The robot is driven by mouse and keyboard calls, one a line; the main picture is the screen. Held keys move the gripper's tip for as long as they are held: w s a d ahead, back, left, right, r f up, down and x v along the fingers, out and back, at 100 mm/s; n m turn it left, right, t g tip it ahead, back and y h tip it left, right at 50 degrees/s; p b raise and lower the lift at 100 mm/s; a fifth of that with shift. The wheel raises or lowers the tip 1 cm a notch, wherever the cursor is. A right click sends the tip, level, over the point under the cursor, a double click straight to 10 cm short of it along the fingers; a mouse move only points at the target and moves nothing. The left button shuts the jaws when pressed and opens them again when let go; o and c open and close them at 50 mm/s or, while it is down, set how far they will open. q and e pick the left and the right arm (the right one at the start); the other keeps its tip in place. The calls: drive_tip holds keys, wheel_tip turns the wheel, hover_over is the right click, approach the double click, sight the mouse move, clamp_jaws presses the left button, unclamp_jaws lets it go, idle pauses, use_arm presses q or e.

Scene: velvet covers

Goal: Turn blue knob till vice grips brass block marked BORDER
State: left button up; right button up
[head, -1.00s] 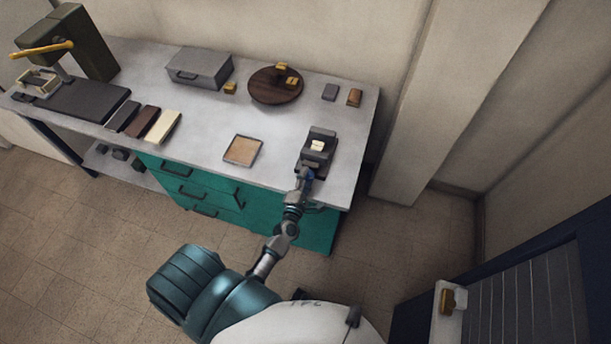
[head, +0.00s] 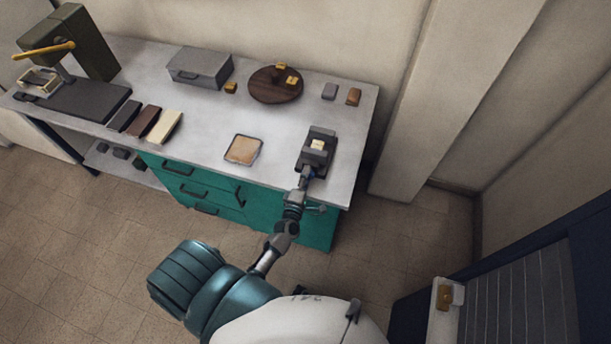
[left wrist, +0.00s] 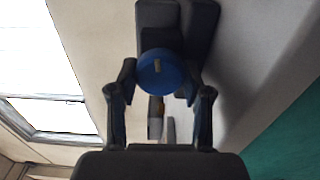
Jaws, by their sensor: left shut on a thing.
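A dark grey vice (head: 327,136) stands at the right front of the grey worktop. A small pale yellow block (head: 318,145) sits at its jaws; its marking is too small to read. Whether both jaws touch it, I cannot tell. The blue knob (left wrist: 161,72) shows face-on in the left wrist view, with a small pale mark on it, in front of the dark vice body (left wrist: 203,22). My left gripper (head: 306,174) is at the vice's front end, its two fingers on either side of the knob and shut on it. My right gripper is not in view.
A tan square in a tray (head: 243,150) lies left of the vice. A round dark wooden board (head: 275,85) with small brass blocks, a grey case (head: 200,67) and several flat slabs lie further back and left. Teal drawers (head: 180,187) are below the worktop.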

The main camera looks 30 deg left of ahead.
use_arm(q)
drive_tip(key=shift+d+f, duration=0.25)
drive_tip(key=shift+f, duration=0.05)
drive_tip(key=o, duration=1.2)
drive_tip(key=shift+c, duration=0.2)
drive_tip(key=shift+d+r, duration=0.1)
drive_tip(key=shift+s, duration=0.2)
drive_tip(key=v, duration=1.1)
drive_tip(key=shift+s, duration=0.3)
